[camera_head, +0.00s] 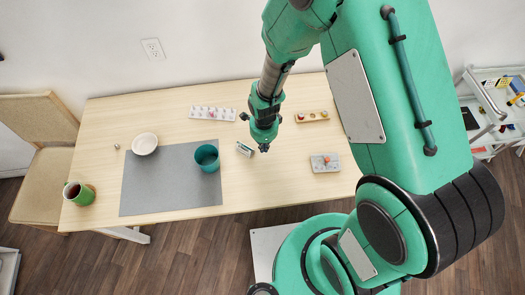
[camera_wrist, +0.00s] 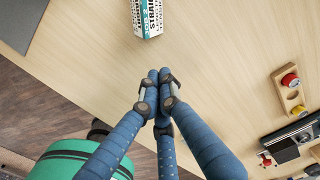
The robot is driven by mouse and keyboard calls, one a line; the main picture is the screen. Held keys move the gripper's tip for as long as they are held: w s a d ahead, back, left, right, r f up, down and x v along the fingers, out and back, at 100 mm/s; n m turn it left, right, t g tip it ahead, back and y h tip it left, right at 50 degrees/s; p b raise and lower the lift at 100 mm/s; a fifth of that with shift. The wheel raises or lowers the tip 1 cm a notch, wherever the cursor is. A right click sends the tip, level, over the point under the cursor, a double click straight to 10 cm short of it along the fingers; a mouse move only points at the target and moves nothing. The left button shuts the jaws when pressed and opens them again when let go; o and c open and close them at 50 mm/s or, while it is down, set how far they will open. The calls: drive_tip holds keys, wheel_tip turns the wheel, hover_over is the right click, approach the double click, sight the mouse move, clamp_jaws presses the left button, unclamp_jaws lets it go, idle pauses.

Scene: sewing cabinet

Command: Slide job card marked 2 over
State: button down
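I cannot make out a job card marked 2 in either view. My gripper (camera_head: 264,149) is over the bare table top (camera_head: 165,110), right of the teal cup. In the wrist view its fingertips (camera_wrist: 160,88) are drawn together, with nothing visible between them. A small white and teal box with lettering (camera_wrist: 146,18) stands beyond the fingertips, apart from them. It also shows just left of my gripper in the head view (camera_head: 244,149). A small pale patch lies by the fingertips in the head view, too small to identify.
A grey mat (camera_head: 150,190) holds a teal cup (camera_head: 207,158) and white bowl (camera_head: 144,144). A green mug (camera_head: 79,193) stands at the left. A white rack (camera_head: 213,113), wooden spool holder (camera_head: 312,116) and grey tray (camera_head: 325,162) surround my arm.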

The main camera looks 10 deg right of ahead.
wheel_tip(320, 180, up, 4)
drive_tip(key=shift+r, duration=0.2)
idle(0.5)
drive_tip(key=w+a+n+b, duration=0.2)
drive_tip(key=w+a+n, duration=0.2)
drive_tip(key=w+n, duration=0.7)
drive_tip(key=shift+w+a+n, duration=0.3)
drive_tip(key=shift+n, duration=0.7)
drive_tip(key=shift+f, duration=0.1)
